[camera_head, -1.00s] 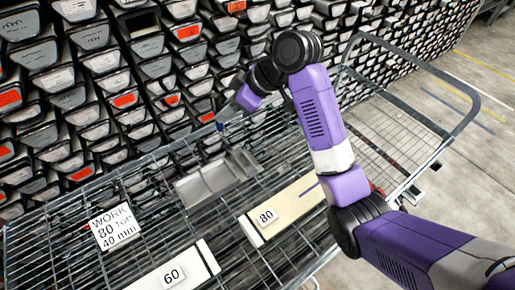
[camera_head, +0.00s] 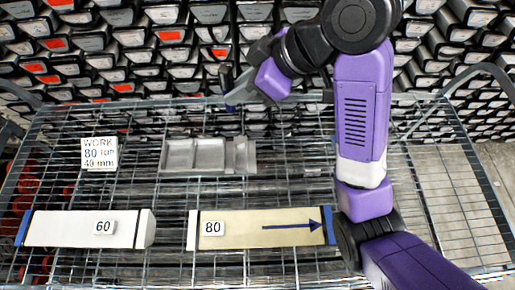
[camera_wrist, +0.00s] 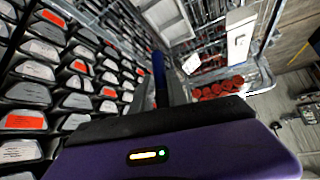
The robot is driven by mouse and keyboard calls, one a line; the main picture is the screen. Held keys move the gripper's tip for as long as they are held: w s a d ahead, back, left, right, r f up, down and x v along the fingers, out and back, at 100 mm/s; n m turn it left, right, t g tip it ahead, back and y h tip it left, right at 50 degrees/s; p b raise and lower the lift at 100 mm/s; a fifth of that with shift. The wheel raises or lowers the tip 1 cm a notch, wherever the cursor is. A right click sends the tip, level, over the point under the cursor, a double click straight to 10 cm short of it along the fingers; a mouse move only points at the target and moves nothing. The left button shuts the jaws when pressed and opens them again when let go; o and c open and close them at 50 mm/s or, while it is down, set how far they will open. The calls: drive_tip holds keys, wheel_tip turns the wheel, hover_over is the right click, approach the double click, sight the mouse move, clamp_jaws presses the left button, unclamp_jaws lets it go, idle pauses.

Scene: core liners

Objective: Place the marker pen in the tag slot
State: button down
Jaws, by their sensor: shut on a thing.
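My gripper (camera_head: 234,94) is shut on a blue marker pen (camera_wrist: 158,68), which stands out between the fingers in the wrist view. In the head view the pen (camera_head: 230,107) shows only as a small dark blue piece below the fingers. The gripper is above the back edge of the wire cart, behind the grey tray. The grey tray (camera_head: 208,140) lies on the cart's mesh, with a wide left compartment and narrower sections to the right. It also shows at the top of the wrist view (camera_wrist: 170,20). I cannot tell which section is the tag slot.
A white core liner marked 60 (camera_head: 70,229) and a beige one marked 80 (camera_head: 260,215) with a blue arrow lie on the front mesh. A WORK card (camera_head: 99,153) stands left of the tray. Racked liners (camera_head: 110,70) fill the back. The mesh right of my arm is bare.

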hover_over(248, 158)
wheel_tip(248, 158, down, 20)
drive_tip(key=shift+f, duration=0.15)
idle(0.4)
drive_tip(key=shift+f, duration=0.2)
drive_tip(key=c, duration=1.3)
unclamp_jaws()
drive_tip(key=shift+r, duration=0.1)
